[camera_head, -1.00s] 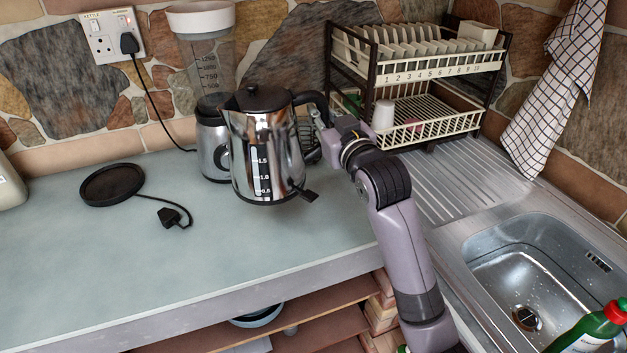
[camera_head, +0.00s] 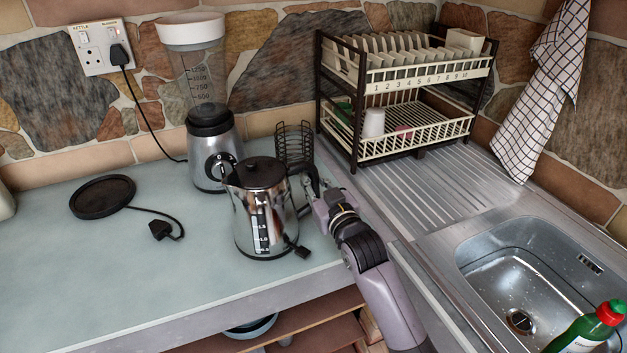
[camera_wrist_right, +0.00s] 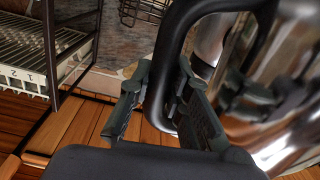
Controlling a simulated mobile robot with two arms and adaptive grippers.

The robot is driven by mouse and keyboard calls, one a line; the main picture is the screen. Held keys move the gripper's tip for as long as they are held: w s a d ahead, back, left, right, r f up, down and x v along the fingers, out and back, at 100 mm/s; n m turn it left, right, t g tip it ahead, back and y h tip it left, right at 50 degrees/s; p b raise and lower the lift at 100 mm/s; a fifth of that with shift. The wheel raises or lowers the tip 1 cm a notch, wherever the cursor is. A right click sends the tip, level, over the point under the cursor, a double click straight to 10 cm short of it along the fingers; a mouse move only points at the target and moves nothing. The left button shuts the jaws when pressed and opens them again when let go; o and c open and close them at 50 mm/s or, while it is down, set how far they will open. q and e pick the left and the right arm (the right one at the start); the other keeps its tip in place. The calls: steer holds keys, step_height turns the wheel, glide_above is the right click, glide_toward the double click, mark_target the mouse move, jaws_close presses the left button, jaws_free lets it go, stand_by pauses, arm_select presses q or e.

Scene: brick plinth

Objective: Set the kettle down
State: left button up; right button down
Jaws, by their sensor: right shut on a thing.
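The shiny steel kettle (camera_head: 262,222), with a black lid and a level window, is upright over the front right of the grey-green worktop (camera_head: 110,275). I cannot tell whether its bottom touches the worktop. My right gripper (camera_head: 316,190) comes from the right and is shut on the kettle's black handle. In the right wrist view the handle (camera_wrist_right: 165,65) passes between the fingers (camera_wrist_right: 160,105), and the kettle's body (camera_wrist_right: 295,90) fills the right side. The round black kettle base (camera_head: 103,196) lies apart on the left of the worktop. My left gripper is not in view.
A blender (camera_head: 211,150) stands behind the kettle, beside a dark wire holder (camera_head: 294,142). A dish rack (camera_head: 400,139) and the sink (camera_head: 530,280) are at the right. A black plug (camera_head: 165,230) lies on a cord. The left front worktop is clear.

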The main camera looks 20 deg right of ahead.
steer(key=shift+r, duration=0.2)
steer(key=c, duration=2)
jaws_free()
steer(key=shift+f, duration=0.3)
steer(key=o, duration=0.5)
steer(key=shift+r, duration=0.15)
steer(key=s, duration=0.4)
steer(key=s+b, duration=0.1)
steer(key=s, duration=0.7)
steer(key=shift+d+r+b, duration=0.1)
steer(key=shift+d+b, duration=0.15)
steer(key=shift+b, duration=0.1)
